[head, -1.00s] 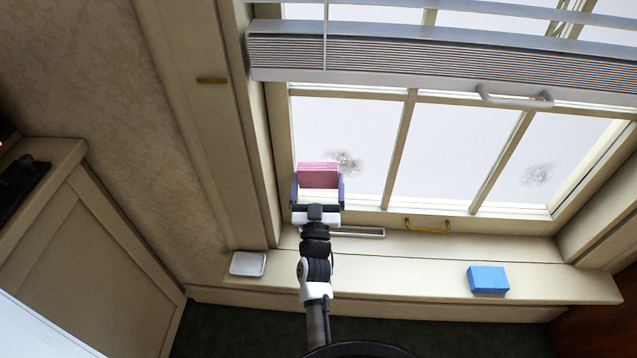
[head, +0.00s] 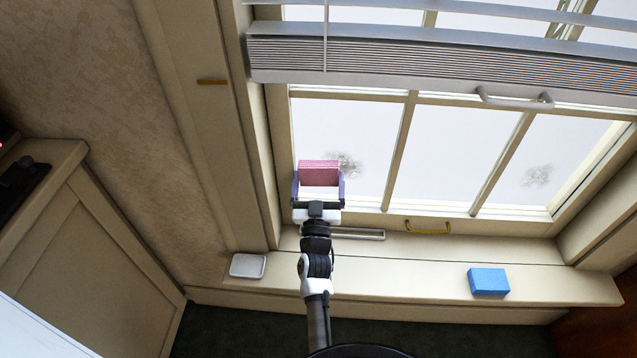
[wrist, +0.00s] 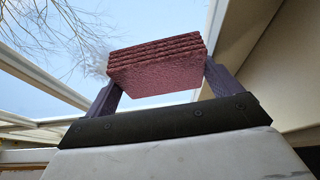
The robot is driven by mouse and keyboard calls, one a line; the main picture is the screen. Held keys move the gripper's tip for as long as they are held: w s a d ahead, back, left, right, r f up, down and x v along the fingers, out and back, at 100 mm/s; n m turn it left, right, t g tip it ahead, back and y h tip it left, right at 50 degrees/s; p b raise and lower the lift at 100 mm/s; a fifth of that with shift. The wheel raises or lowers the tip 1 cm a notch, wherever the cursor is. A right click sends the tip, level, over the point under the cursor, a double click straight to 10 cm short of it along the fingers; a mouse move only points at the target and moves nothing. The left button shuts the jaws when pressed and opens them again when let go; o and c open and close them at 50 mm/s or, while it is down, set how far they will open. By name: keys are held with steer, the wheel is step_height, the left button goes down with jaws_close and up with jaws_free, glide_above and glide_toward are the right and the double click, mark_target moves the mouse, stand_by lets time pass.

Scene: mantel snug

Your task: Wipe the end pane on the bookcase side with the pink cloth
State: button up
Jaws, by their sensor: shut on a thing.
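My gripper (head: 319,182) is shut on the folded pink cloth (head: 319,169), which is held across the fingertips. The cloth also shows between the purple fingers in the wrist view (wrist: 157,70). It is in front of the lower left part of the left end pane (head: 350,122); I cannot tell whether it touches the glass. A grey smudge (head: 349,163) on that pane shows just right of the cloth, partly hidden by it. The right end pane (head: 575,140) has another grey smudge (head: 537,177). I cannot make out a bookcase for certain.
A blue block (head: 488,281) and a white dish (head: 248,265) sit on the sill (head: 400,275). A yellow handle (head: 428,227) is on the lower window frame. A raised blind (head: 430,55) hangs above the panes. A cabinet (head: 90,240) stands at left.

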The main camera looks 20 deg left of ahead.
steer(key=shift+w+a, duration=0.1)
steer(key=shift+w, duration=0.2)
